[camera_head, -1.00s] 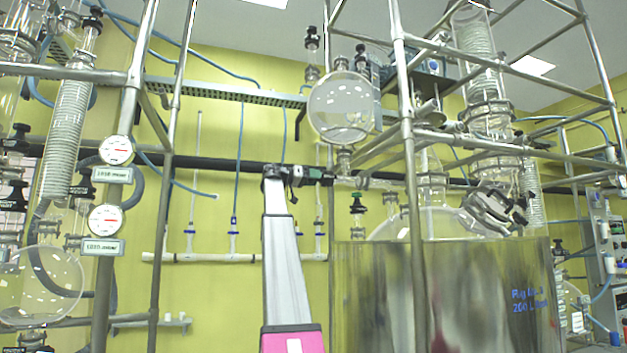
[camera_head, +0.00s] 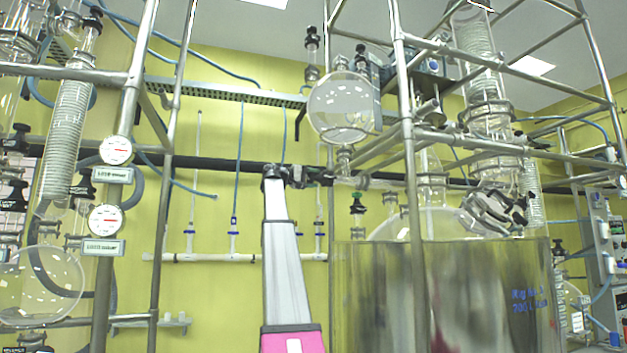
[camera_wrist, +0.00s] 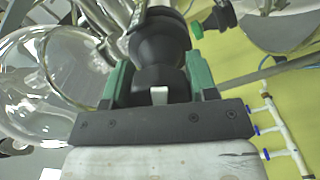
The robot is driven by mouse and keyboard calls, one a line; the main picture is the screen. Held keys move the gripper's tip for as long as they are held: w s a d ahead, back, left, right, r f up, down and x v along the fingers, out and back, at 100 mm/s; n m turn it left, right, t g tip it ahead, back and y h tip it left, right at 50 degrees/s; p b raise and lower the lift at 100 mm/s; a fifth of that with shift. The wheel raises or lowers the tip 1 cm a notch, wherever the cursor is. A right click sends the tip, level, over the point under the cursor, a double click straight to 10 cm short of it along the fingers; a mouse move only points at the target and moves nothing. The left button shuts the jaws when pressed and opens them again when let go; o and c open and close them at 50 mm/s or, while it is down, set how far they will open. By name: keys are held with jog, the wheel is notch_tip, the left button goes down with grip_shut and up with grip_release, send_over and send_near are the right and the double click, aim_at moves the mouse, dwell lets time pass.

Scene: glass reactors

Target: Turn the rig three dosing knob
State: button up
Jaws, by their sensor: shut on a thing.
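The dosing knob (camera_wrist: 158,40) is black and round, and it fills the top middle of the wrist view. My gripper (camera_wrist: 155,78) has its two green fingers on either side of the knob and is shut on it. In the head view my gripper (camera_head: 322,175) is at the end of my raised arm, just below the round glass dosing flask (camera_head: 342,105) and beside its outlet. The knob itself cannot be made out there. The large rig vessel (camera_head: 450,300) with blue lettering stands at the lower right.
Metal frame poles (camera_head: 411,160) rise close to the right of my gripper. A dark horizontal pipe (camera_head: 220,164) and a white manifold with blue taps (camera_head: 233,256) run along the yellow wall behind. Two gauges (camera_head: 116,150) hang on the left frame.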

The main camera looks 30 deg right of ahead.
jog(key=shift+n, duration=1.1)
jog(key=o, duration=0.9)
jog(key=v, duration=1.1)
jog(key=shift+d, duration=0.1)
